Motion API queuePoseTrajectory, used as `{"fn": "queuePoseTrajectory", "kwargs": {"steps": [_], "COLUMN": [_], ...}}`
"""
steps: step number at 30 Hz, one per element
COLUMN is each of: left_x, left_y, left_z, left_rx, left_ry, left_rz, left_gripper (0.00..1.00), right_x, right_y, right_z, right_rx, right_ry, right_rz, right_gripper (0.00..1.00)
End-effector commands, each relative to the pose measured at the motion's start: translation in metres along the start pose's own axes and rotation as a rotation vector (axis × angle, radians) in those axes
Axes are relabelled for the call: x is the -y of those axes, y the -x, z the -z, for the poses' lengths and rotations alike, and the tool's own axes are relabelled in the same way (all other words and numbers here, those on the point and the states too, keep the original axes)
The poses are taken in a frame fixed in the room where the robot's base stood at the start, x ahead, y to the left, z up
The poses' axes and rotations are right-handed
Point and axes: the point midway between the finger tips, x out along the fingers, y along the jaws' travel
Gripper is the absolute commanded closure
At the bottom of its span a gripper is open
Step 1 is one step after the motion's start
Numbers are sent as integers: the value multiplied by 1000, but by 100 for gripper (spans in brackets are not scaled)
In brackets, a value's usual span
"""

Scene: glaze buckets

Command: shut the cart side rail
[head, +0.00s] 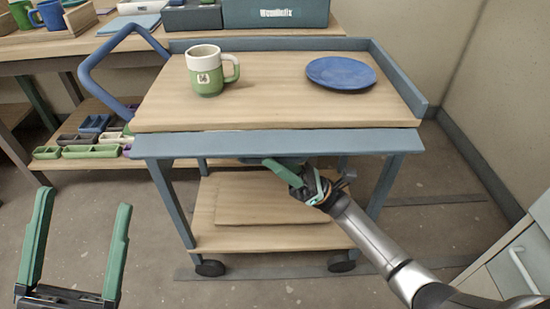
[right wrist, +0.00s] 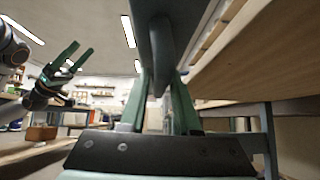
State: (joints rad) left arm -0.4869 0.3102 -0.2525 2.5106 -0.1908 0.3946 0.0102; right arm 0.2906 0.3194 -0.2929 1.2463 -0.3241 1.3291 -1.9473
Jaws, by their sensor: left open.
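The cart side rail (head: 230,145) is a long blue-grey board along the near edge of the cart's wooden top (head: 290,110). It lies folded outward, its broad face showing, instead of standing up like the cart's back and right rails. My right gripper (head: 285,172) is under the middle of this rail, partly hidden by it. In the right wrist view its two green fingers (right wrist: 165,110) stand on either side of a blue-grey part of the rail (right wrist: 150,30); contact is unclear. My left gripper (head: 78,240) is open and empty at lower left, apart from the cart.
A green and white mug (head: 208,75) and a blue plate (head: 341,73) stand on the cart top. A blue handle (head: 100,60) sticks out at the cart's left. A workbench (head: 60,45) is behind; a white drawer unit (head: 515,260) is at lower right.

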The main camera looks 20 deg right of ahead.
Motion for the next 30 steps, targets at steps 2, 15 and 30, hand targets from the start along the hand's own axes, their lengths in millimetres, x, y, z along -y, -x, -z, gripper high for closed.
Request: {"fn": "queuePoseTrajectory", "kwargs": {"steps": [2,15,30], "left_x": [0,0,10], "left_y": [0,0,-17], "left_z": [0,0,17], "left_rx": [0,1,-6], "left_ry": [0,0,17], "left_rz": [0,-1,9], "left_gripper": [15,15,15], "right_x": [0,0,-5], "right_y": [0,0,-5], "right_z": [0,0,-5], "right_rx": [0,0,0], "right_ry": [0,-1,-78], "right_rz": [0,-1,78], "right_gripper": [80,100,100]}}
